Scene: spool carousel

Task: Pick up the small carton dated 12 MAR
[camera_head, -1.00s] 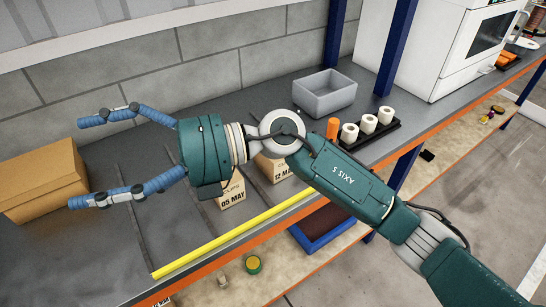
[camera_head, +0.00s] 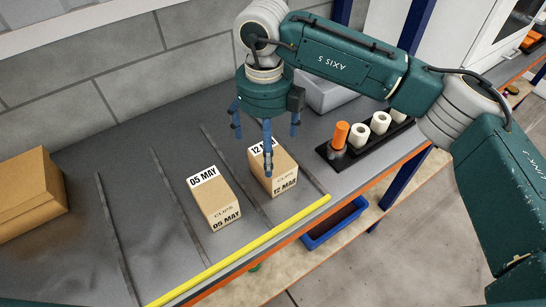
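The small carton dated 12 MAR (camera_head: 285,176) is a tan box with a white label on top and print on its front, standing on the grey shelf. My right gripper (camera_head: 264,148) comes in from the right and points down at this carton. Its blue fingers are spread apart. One finger overlaps the carton's top and covers part of its label; the other fingers show to the left and right behind it. I cannot tell whether any finger touches the carton. A similar carton dated 05 MAY (camera_head: 212,200) stands just left of it. My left gripper is not in view.
Thin dark divider strips (camera_head: 115,235) run across the shelf (camera_head: 70,255) between lanes. A yellow strip (camera_head: 245,248) edges the front. A large cardboard box (camera_head: 30,190) stands far left. A black holder with an orange spool (camera_head: 341,134) and white spools, and a grey bin (camera_head: 325,95), are right.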

